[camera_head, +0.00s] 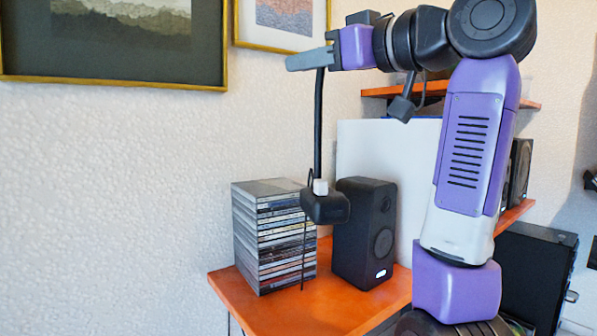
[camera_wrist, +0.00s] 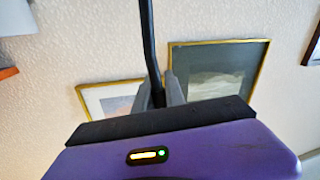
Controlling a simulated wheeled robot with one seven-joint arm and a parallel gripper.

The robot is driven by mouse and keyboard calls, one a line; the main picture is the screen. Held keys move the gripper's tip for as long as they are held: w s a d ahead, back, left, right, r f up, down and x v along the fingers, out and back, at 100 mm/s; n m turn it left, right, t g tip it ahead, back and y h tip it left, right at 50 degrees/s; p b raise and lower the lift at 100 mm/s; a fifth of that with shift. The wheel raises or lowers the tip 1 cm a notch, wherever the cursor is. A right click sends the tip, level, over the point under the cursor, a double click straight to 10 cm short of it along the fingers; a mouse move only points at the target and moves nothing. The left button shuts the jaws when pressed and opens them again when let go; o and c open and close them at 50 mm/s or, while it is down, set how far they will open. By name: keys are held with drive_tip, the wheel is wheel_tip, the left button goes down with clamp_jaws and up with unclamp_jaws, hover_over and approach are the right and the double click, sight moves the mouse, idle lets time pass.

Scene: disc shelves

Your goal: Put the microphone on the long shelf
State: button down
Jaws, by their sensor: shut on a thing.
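The microphone (camera_head: 319,125) is black, with a thin upright stem and a small blocky base (camera_head: 325,206). My gripper (camera_head: 312,60) is shut on the upper end of the stem, and the microphone hangs below it. A thin cable trails down from the base. The base appears in front of the gap between a disc stack and a speaker, above the lower orange shelf (camera_head: 290,318). In the wrist view the stem (camera_wrist: 149,40) runs up from between my gripper's fingers (camera_wrist: 163,92). Another orange shelf (camera_head: 530,104) is higher at the right. I cannot tell which is the long shelf.
The lower shelf holds a disc stack (camera_head: 272,235) and a black speaker (camera_head: 364,235). A white panel (camera_head: 400,165) stands behind. More black equipment (camera_head: 530,270) is at the right. Framed pictures (camera_head: 110,40) hang on the wall. The lower shelf's front part is bare.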

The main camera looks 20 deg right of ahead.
sight(307, 187)
wheel_tip(307, 187, down, 16)
drive_tip(key=shift+f+p, duration=0.15)
drive_tip(key=shift+p, duration=1)
drive_tip(key=shift+f, duration=0.1)
drive_tip(key=c, duration=1.4)
unclamp_jaws()
drive_tip(key=b+v, duration=0.3)
drive_tip(key=v, duration=0.9)
